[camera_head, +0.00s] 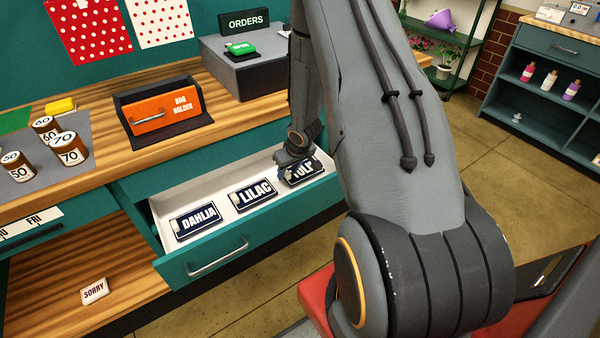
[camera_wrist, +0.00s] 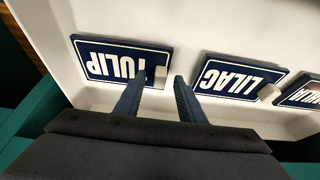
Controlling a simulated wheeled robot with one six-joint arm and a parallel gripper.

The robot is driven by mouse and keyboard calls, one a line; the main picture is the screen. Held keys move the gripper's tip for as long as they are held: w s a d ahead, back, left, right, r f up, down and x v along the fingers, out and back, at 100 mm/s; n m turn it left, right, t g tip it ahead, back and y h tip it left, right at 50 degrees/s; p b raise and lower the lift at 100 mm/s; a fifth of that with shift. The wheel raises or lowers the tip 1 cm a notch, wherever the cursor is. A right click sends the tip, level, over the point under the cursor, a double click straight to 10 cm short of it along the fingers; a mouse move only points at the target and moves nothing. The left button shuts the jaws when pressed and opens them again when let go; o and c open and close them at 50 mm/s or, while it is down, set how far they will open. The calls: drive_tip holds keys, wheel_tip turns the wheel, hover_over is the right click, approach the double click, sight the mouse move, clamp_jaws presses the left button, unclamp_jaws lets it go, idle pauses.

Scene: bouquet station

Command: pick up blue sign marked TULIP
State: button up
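The blue TULIP sign (camera_head: 302,174) lies in the open white-lined drawer, at the right end of a row of signs. In the wrist view the sign (camera_wrist: 108,60) shows upside down at the left, with a pale block-like tab (camera_wrist: 160,77) at its right end. My gripper (camera_wrist: 159,78) is open and empty, its two dark fingers apart. In that view the tab appears in the gap between the fingertips. Whether the fingers touch it I cannot tell. In the head view my gripper (camera_head: 293,161) is over the sign and hides part of it.
The LILAC sign (camera_head: 253,194) and DAHLIA sign (camera_head: 196,221) lie in the same drawer (camera_head: 222,258), left of TULIP.

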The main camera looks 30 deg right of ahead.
clamp_jaws()
idle(0.4)
drive_tip(key=shift+r, duration=0.65)
wheel_tip(320, 180, up, 6)
drive_tip(key=shift+f+p, duration=0.1)
drive_tip(key=shift+p, duration=1.05)
drive_tip(key=a+b, duration=1.1)
drive_tip(key=a, duration=0.7)
